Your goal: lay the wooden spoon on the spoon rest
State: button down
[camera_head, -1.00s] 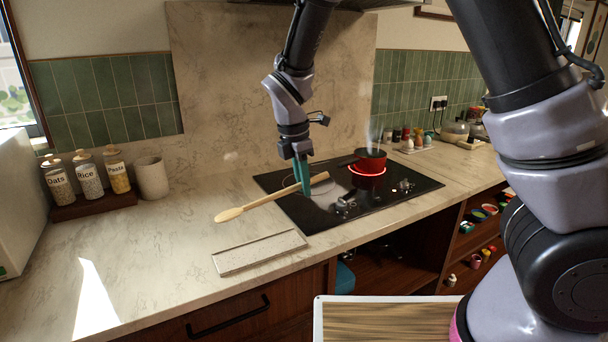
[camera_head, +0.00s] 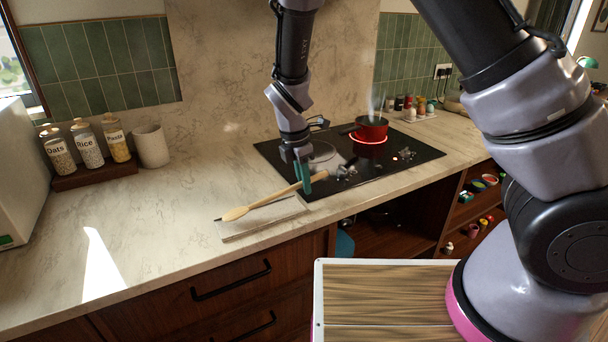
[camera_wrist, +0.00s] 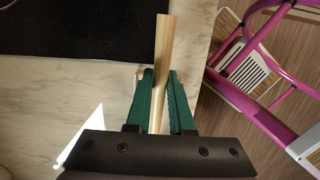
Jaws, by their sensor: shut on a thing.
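The wooden spoon (camera_head: 262,203) is pale wood and lies in my gripper (camera_head: 304,186), which is shut on its handle. Its bowl end points left and sits over the spoon rest in the head view; I cannot tell whether it touches. The handle's other end reaches right over the hob's front edge. The spoon rest (camera_head: 268,221) is a flat, pale rectangular tray near the counter's front edge, left of the hob. In the wrist view the spoon handle (camera_wrist: 163,45) runs between my green fingers (camera_wrist: 162,80); the bowl end is hidden there.
The black hob (camera_head: 390,165) is right of the rest. A red pot (camera_head: 371,129) steams on a glowing burner at its back. Labelled jars (camera_head: 88,148) and a pale cup (camera_head: 151,146) stand at the back left. The counter left of the rest is clear.

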jog(key=shift+f, duration=0.15)
jog(key=c, duration=0.7)
grip_release()
jog(key=r, duration=0.3)
jog(key=a+r, duration=0.1)
jog(key=r, duration=0.6)
jog(key=shift+s+a, duration=0.25)
jog(key=shift+s, duration=0.15)
jog(key=shift+r, duration=0.35)
